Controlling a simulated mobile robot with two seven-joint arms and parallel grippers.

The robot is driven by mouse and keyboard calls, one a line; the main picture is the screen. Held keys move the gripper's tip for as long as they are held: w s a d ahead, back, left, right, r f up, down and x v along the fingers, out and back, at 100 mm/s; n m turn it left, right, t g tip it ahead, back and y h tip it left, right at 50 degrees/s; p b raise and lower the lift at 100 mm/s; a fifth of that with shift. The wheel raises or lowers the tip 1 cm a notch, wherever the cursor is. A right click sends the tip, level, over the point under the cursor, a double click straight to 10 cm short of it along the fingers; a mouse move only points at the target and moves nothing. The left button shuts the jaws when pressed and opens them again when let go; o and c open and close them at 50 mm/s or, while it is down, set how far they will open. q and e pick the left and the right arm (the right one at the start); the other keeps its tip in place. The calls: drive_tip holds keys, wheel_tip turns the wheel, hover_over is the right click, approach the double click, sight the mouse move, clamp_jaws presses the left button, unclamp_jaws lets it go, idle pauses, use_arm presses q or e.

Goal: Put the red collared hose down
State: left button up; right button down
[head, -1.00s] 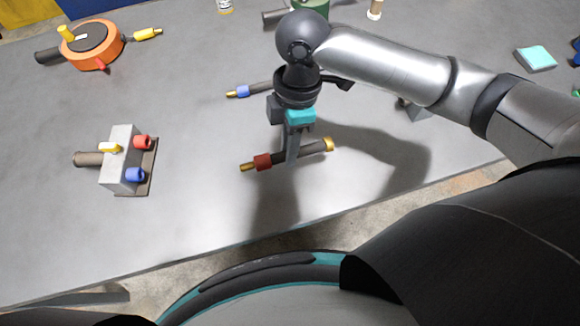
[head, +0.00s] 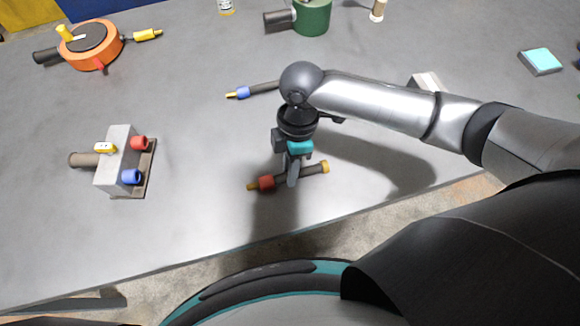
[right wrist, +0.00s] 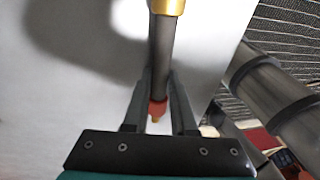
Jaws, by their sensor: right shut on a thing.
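The red collared hose (head: 310,171) is a dark hose with a red collar and brass ends. It lies level at or just above the grey table near its front edge; I cannot tell whether it touches. My right gripper (head: 292,181) points down and is shut on the hose's dark middle. In the right wrist view the hose (right wrist: 161,55) runs between the fingers (right wrist: 160,95), with a brass end at the top and the red collar beyond the fingers. My left gripper is not in view.
A grey block (head: 117,160) with red and blue ports stands at left. A blue collared hose (head: 252,90) lies behind my gripper. An orange round housing (head: 92,52) and a green cylinder (head: 313,17) stand farther back. The table's left front is clear.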

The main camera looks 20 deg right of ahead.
drive_tip(key=shift+f, duration=0.15)
drive_tip(key=c, duration=1)
unclamp_jaws()
drive_tip(key=shift+s+f, duration=0.1)
drive_tip(key=p+v, duration=0.2)
drive_tip(key=v, duration=1)
drive_tip(key=shift+r, duration=0.35)
